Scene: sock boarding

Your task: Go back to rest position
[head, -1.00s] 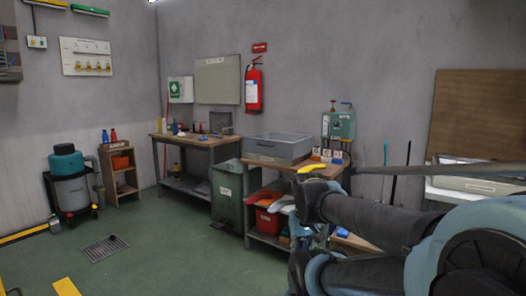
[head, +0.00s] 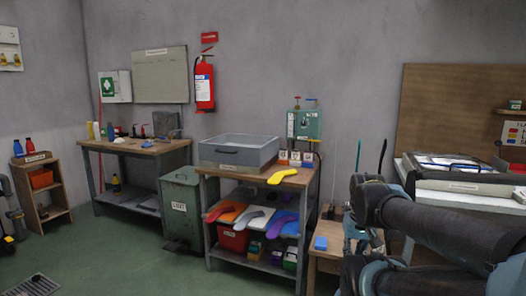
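My arm comes in from the right side of the head view, folded, with dark links and a rounded elbow. I cannot make out my gripper or its fingertips. A yellow sock-shaped board (head: 283,177) lies on the top of the middle workbench (head: 230,172), near its front right edge. It is apart from my arm. Orange, grey and purple sock-shaped pieces (head: 283,223) lie on the shelf level below. Part of the area to the right of the bench is hidden behind my arm.
A grey crate (head: 238,151) stands on the bench. A green bin (head: 180,208) is left of it. A low wooden stand with a blue block (head: 320,243) is close to my arm. A press-like machine (head: 460,176) stands at right.

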